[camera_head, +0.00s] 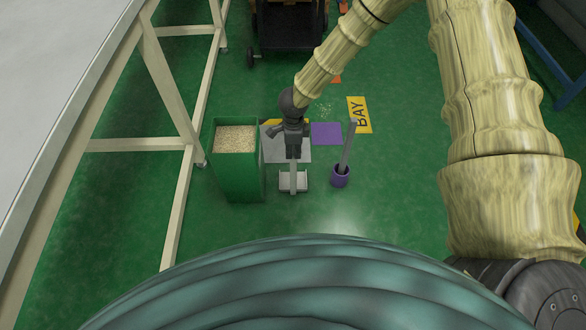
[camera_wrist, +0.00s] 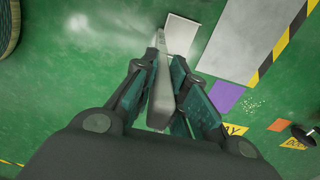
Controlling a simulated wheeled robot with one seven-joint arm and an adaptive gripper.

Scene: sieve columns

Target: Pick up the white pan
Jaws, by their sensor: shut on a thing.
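The white pan (camera_head: 293,181) is a long-handled dustpan, low over or on the green floor; I cannot tell whether it touches. Its pale upright handle runs up between the fingers of my gripper (camera_head: 294,152). In the wrist view, the pan (camera_wrist: 181,35) shows beyond the fingertips, and my gripper (camera_wrist: 160,72) is shut on its handle. The fingers hide part of the handle.
A green bin (camera_head: 236,178) of pale granules stands just left of the pan. A purple holder (camera_head: 340,177) with a grey stick stands to the right. A purple square (camera_head: 327,133) and scattered granules (camera_head: 322,110) lie behind. A pale-framed table (camera_head: 176,85) fills the left.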

